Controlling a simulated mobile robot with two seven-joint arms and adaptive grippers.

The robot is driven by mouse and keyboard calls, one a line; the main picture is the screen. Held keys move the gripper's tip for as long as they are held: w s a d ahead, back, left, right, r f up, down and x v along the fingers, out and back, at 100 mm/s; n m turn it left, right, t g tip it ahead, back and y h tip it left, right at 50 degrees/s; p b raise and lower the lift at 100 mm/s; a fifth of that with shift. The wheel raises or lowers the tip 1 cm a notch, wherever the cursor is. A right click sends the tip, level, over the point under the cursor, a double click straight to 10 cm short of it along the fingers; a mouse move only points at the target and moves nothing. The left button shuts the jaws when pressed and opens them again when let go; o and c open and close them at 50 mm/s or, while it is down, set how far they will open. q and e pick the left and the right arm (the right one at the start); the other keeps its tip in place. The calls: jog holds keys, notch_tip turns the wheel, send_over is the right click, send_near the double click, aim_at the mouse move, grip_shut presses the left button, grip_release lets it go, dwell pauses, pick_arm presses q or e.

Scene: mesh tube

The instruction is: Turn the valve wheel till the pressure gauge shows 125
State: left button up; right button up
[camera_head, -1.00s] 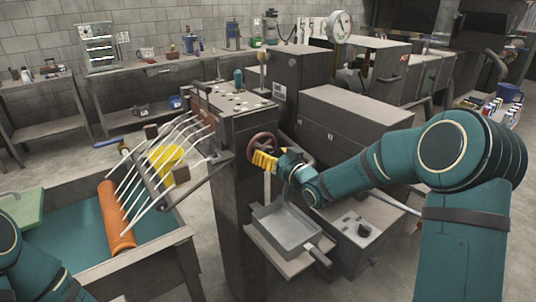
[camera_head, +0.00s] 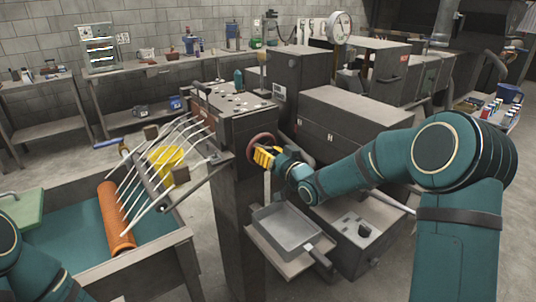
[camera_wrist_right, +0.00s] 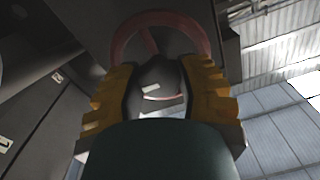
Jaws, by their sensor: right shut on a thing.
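The red valve wheel (camera_head: 261,146) is on the side of a dark metal cabinet near the middle of the head view. In the right wrist view the wheel's rim (camera_wrist_right: 160,17) arches beyond the fingers. My right gripper (camera_head: 263,156) has yellow fingers and is shut on the wheel's near lower part. In the right wrist view its two fingers (camera_wrist_right: 160,75) stand on either side of a dark middle part, and the exact contact is hidden. The round white pressure gauge (camera_head: 340,27) stands at the back; its numbers are too small to read. My left gripper is out of view.
A grey square pan (camera_head: 286,232) is on a shelf below my right gripper. White rods lean over an orange mesh tube (camera_head: 116,220) on the left bench. Grey machine boxes (camera_head: 355,120) stand close behind my right arm.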

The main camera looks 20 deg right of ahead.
jog(key=m, duration=0.9)
jog(key=shift+m+p, duration=0.3)
jog(key=shift+p, duration=0.1)
jog(key=m+p, duration=0.1)
jog(key=m, duration=0.2)
jog(key=shift+m, duration=0.3)
grip_shut()
jog(key=m+p, duration=0.1)
jog(key=m, duration=0.2)
jog(key=shift+m, duration=0.3)
jog(key=shift+m+p, duration=0.45)
jog(key=shift+m, duration=0.35)
jog(key=shift+m+p, duration=0.4)
jog(key=shift+m, duration=1.1)
